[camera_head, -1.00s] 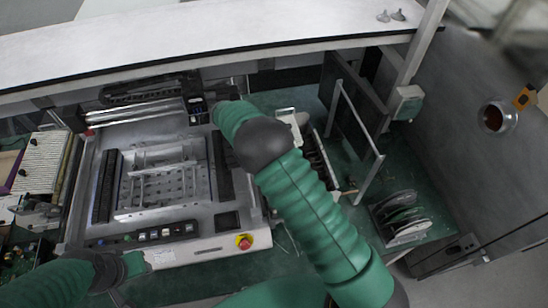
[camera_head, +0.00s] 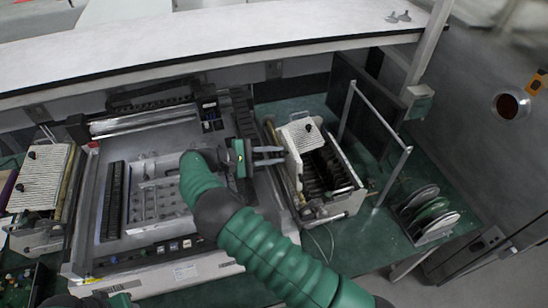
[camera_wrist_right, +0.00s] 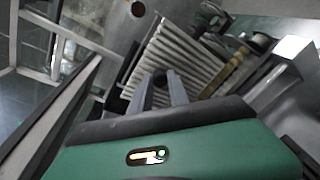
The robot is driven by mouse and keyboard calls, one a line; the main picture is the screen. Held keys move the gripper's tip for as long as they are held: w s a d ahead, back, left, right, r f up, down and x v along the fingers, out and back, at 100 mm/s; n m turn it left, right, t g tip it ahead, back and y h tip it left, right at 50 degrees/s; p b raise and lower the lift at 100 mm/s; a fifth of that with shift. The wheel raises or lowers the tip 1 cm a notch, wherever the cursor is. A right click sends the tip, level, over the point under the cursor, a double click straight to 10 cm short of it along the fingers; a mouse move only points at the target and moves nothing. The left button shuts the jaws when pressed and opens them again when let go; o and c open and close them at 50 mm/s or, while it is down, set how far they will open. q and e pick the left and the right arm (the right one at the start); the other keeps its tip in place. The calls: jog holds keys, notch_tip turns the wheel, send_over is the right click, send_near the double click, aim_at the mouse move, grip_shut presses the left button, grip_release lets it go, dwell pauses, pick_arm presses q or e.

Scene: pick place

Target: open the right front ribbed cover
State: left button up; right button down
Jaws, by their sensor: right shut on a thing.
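A pale ribbed cover (camera_head: 301,134) sits at the upper part of the dark-slotted box (camera_head: 345,197) right of the machine. The box's dark slots are exposed in front of it. My right gripper (camera_head: 284,155) reaches in from the left, its fingers at the cover's left edge. In the right wrist view, the fingers (camera_wrist_right: 163,92) are close together over the ribbed cover (camera_wrist_right: 185,60), with a dark knob (camera_wrist_right: 160,76) between them. The gripper is shut on this knob. My left gripper is at the bottom left edge of the head view, mostly cut off; its fingers cannot be made out.
The machine (camera_head: 150,262) fills the middle left. Another ribbed cover (camera_head: 38,178) lies at far left. A metal frame (camera_head: 378,120) and a rack of discs (camera_head: 428,212) stand right of the box. A white shelf (camera_head: 200,45) overhangs the back.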

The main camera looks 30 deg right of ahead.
jog(key=shift+d+r+h, duration=0.1)
jog(key=shift+d+h, duration=0.1)
jog(key=shift+h, duration=0.1)
jog(key=c, duration=1.3)
grip_release()
jog(key=shift+a, duration=0.15)
